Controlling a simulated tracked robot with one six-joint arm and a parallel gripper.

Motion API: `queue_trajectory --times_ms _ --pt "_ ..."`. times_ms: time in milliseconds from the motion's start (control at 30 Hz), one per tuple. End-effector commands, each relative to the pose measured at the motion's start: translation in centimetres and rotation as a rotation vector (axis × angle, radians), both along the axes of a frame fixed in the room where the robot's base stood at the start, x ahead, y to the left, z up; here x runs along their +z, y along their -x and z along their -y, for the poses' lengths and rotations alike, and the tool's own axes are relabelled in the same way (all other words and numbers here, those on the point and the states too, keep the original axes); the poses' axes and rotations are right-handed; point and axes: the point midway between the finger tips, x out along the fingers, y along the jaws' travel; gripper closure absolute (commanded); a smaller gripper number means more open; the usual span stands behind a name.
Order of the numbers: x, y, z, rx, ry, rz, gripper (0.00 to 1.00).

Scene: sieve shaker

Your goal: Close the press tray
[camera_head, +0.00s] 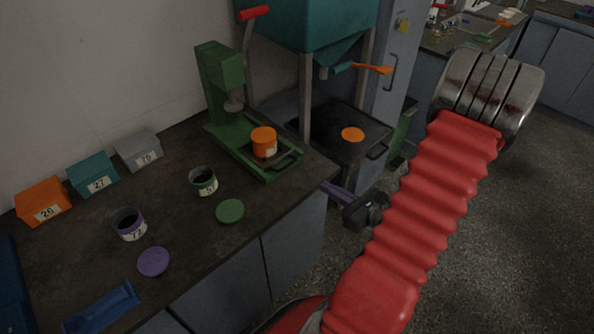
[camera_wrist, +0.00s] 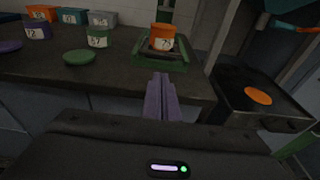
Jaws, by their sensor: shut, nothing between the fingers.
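The green press (camera_head: 222,85) stands at the back of the dark counter. Its green tray (camera_head: 277,174) sticks out at the front toward the counter's edge, with a handle at its near end. An orange jar (camera_head: 264,142) with a white label stands upright on it. The wrist view shows the tray (camera_wrist: 160,66) and jar (camera_wrist: 162,37) just beyond my fingers. My gripper (camera_head: 326,186) has purple fingers (camera_wrist: 160,80) that are shut and empty. They are near the counter's front edge, in front of the tray, and appear apart from it.
Green and purple open jars (camera_head: 203,182) (camera_head: 130,224) stand left, their lids (camera_head: 230,211) (camera_head: 153,262) beside them. Orange, teal and grey boxes (camera_head: 43,201) (camera_head: 92,174) (camera_head: 138,150) line the wall. A black tray (camera_head: 368,142) bearing an orange lid (camera_head: 353,134) is under the teal hopper (camera_head: 310,27).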

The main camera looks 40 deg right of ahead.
Motion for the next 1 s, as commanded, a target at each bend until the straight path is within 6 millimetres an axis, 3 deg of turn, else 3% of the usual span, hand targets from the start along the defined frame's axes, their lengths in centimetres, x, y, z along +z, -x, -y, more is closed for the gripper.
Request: queue_trajectory --times_ms 267,1000 --pt "-0.4 -2.0 -0.1 0.004 0.0 0.0 1.0" --pt "-2.1 -10.2 -0.5 0.006 0.0 -0.001 1.0"
